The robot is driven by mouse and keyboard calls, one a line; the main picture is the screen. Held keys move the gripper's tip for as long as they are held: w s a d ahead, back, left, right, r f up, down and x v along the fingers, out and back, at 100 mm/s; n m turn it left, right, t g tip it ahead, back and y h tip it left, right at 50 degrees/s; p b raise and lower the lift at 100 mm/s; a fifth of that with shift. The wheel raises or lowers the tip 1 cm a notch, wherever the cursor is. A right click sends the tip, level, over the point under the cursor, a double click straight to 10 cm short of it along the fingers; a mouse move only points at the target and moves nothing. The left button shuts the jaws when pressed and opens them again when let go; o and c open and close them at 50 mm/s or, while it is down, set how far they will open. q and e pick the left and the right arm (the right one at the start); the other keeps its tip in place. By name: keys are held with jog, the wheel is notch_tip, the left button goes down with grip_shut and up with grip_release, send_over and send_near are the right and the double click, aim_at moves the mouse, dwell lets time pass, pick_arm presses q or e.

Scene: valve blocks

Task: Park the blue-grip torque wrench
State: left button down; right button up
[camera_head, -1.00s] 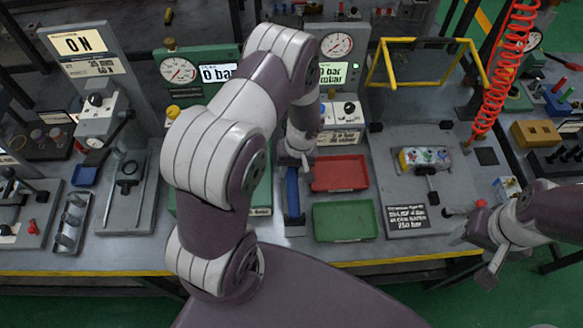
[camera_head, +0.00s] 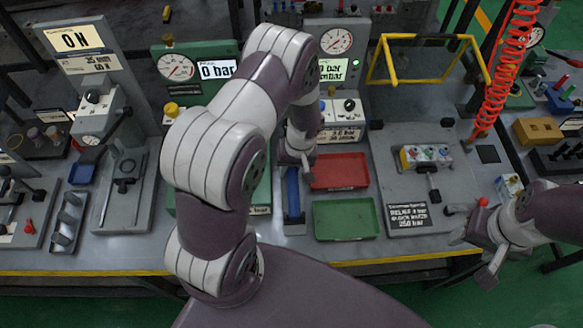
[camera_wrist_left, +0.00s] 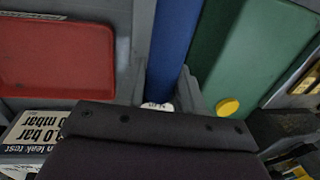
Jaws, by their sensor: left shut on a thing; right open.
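A long blue bar (camera_head: 292,190), which I take for the torque wrench's blue grip, lies along a grey strip left of the trays. It also shows in the left wrist view (camera_wrist_left: 174,45), running away from the jaws. My left gripper (camera_head: 299,160) is at its far end, partly hidden by my own arm, and shut on it. A small white marked patch (camera_wrist_left: 157,106) shows close by the jaws. The rest of the wrench is hidden. My right gripper (camera_head: 474,262) is open and empty by the bench's front edge at the right.
A red tray (camera_head: 340,172) and a green tray (camera_head: 345,219) lie right of the blue bar. A gauge panel (camera_head: 337,45) stands behind, and a yellow frame (camera_head: 425,62) rises at the back right. A red coiled hose (camera_head: 505,70) hangs at the right.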

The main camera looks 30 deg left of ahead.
pick_arm(q)
jog(key=shift+f, duration=0.3)
jog(key=shift+f+b, duration=1)
jog(key=shift+b, duration=0.1)
jog(key=c, duration=0.6)
grip_release()
jog(key=shift+c, duration=0.2)
jog(key=shift+r, duration=0.1)
notch_tip(320, 180, up, 12)
jog(key=w+d, duration=0.1)
jog(key=shift+d+r+b, duration=0.25)
jog(key=shift+d+b, duration=0.1)
jog(key=shift+b, duration=0.1)
jog(key=s+d+r+m+t+h, duration=0.1)
jog(key=s+d+r+m+t, duration=0.1)
jog(key=s+r+m, duration=0.4)
jog(key=s+d+r, duration=0.1)
jog(key=s, duration=0.2)
jog(key=shift+s+d+h, duration=0.3)
jog(key=shift+s, duration=0.1)
